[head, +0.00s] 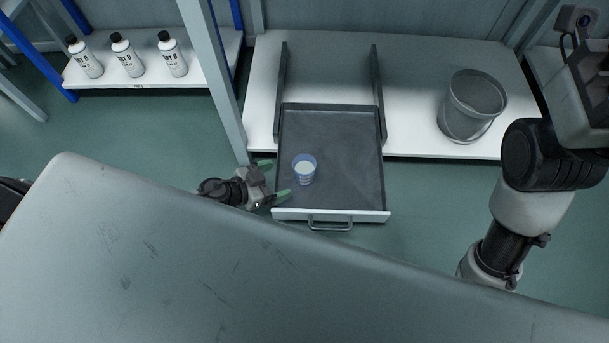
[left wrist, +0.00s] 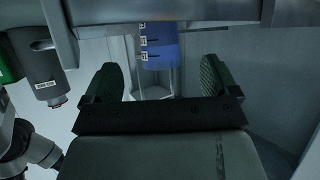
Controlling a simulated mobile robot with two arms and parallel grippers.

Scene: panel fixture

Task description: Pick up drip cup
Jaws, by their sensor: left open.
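The drip cup (head: 304,170), small and pale with a bluish rim, stands upright on the floor of the open drawer (head: 340,140), towards its left side and front. My left gripper (head: 274,179) has green fingertips and is open just left of the cup, over the drawer's front left corner, apart from the cup. The left wrist view shows the same open gripper (left wrist: 158,82). A blue cylinder (left wrist: 158,47) with black and white marks shows between and beyond its fingers; I cannot tell for sure whether it is the cup. My right gripper is not in view.
A large grey scuffed panel (head: 200,270) fills the front. A metal bucket (head: 471,106) stands on the white shelf (head: 415,85) at right. Several white bottles (head: 128,58) stand on the left shelf. A grey post (head: 217,80) rises left of the drawer, near my gripper.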

